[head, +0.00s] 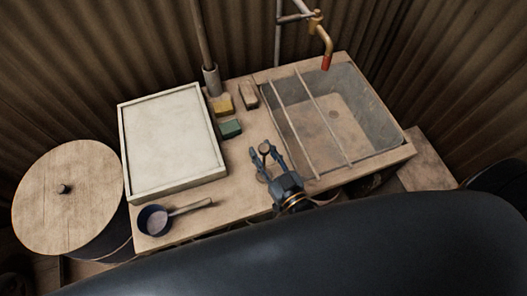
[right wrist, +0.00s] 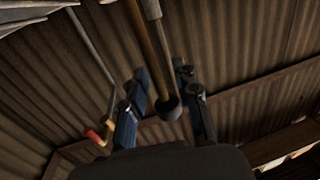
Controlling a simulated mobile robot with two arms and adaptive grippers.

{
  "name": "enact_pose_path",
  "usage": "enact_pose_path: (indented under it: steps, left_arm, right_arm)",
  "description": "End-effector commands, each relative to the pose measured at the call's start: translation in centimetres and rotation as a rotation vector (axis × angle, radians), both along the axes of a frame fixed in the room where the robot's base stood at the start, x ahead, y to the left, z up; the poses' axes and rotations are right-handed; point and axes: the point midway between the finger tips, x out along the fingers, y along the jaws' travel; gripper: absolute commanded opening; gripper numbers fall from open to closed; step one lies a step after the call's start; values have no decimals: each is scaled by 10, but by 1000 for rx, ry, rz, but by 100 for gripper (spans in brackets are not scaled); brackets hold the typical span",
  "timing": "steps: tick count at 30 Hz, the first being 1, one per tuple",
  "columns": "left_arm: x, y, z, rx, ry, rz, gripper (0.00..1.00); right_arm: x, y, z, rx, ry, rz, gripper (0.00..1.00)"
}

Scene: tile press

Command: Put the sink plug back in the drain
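The sink basin (head: 372,118) is at the right of the bench in the head view, with a small dark drain spot (head: 333,114) on its floor. A small round brown piece, perhaps the sink plug (head: 265,147), shows between the fingertips of my right gripper (head: 267,152). I cannot tell whether it lies on the bench behind them. In the right wrist view the fingers of the right gripper (right wrist: 164,84) are apart, with no plug seen between them; only a background pole passes there. My left gripper is not in view.
Two thin rails (head: 322,120) cross the basin, and a red-tipped tap (head: 326,56) hangs over it. A framed tray (head: 170,141), green block (head: 230,128), yellow block (head: 222,104) and dark pan (head: 155,220) occupy the bench.

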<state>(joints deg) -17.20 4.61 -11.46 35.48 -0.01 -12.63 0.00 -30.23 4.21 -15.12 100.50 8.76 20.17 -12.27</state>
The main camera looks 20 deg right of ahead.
Motion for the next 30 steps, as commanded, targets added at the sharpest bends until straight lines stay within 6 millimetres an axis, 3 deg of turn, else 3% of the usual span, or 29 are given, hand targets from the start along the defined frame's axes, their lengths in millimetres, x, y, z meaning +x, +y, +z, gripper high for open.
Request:
enact_pose_path:
  steps: [8, 21, 30]
  left_arm:
    - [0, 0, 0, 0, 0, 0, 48]
    - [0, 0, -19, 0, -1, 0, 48]
    - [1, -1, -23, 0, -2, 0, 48]
  right_arm:
    - [-7, -1, 1, -1, 3, 0, 31]
    - [-93, -20, 0, -1, 5, 1, 31]
    - [-117, -25, 3, 0, 0, 1, 31]
